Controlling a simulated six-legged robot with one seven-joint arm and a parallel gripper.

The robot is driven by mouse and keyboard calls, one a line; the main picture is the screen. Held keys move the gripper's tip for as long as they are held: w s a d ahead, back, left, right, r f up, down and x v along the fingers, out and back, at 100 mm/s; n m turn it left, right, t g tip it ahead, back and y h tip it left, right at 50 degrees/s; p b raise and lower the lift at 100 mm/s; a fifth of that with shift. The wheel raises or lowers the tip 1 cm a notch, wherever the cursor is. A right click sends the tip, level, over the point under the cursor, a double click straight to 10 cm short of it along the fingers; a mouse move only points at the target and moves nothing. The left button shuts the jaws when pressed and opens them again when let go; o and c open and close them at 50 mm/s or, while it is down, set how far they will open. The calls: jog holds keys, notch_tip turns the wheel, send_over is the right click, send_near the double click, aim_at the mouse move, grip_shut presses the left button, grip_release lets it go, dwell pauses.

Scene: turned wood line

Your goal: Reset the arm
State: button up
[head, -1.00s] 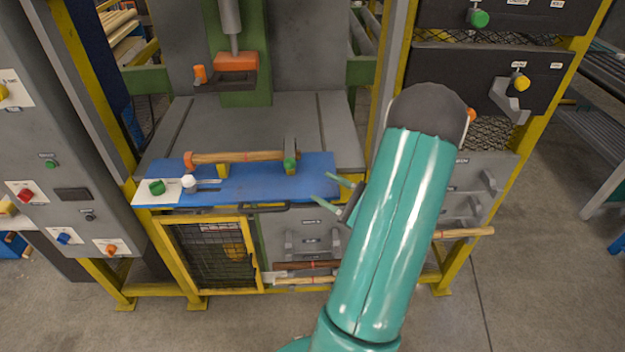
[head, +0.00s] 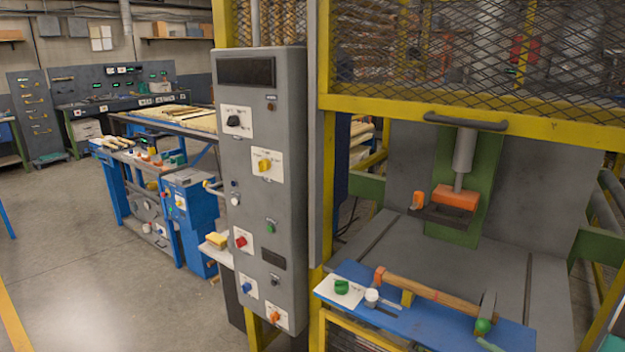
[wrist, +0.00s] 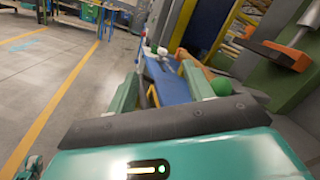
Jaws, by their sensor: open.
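My gripper (wrist: 162,78) shows in the wrist view with its two green fingers spread apart, open, with nothing held between them. Beyond and between the fingers lies part of the blue board (wrist: 176,88), with a green ball (wrist: 221,86) to the right. In the head view most of my arm is out of the picture; only a small pale green tip shows at the bottom edge, in front of the blue board (head: 405,325). A turned wooden piece (head: 430,290) lies along the board between an orange end piece and a grey support with a green knob.
A grey control panel (head: 262,190) with coloured knobs stands left of the press (head: 455,197). A yellow-framed mesh guard (head: 470,60) is above the press bed. Blue machines (head: 190,215) stand further left. Open floor (head: 90,260) lies at the left.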

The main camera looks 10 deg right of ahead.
jog(key=a+r+n+g, duration=0.2)
jog(key=a+n+g, duration=0.45)
jog(key=a, duration=0.45)
jog(key=a+r+n+g, duration=0.2)
jog(key=a+n+g, duration=0.5)
jog(key=a, duration=0.4)
jog(key=s+a+r+n+t+h, duration=0.2)
jog(key=s+a+r+n+h, duration=0.2)
jog(key=r+n+h, duration=0.4)
jog(key=shift+a+n+h, duration=0.8)
jog(key=shift+a+n, duration=0.05)
jog(key=shift+n, duration=0.1)
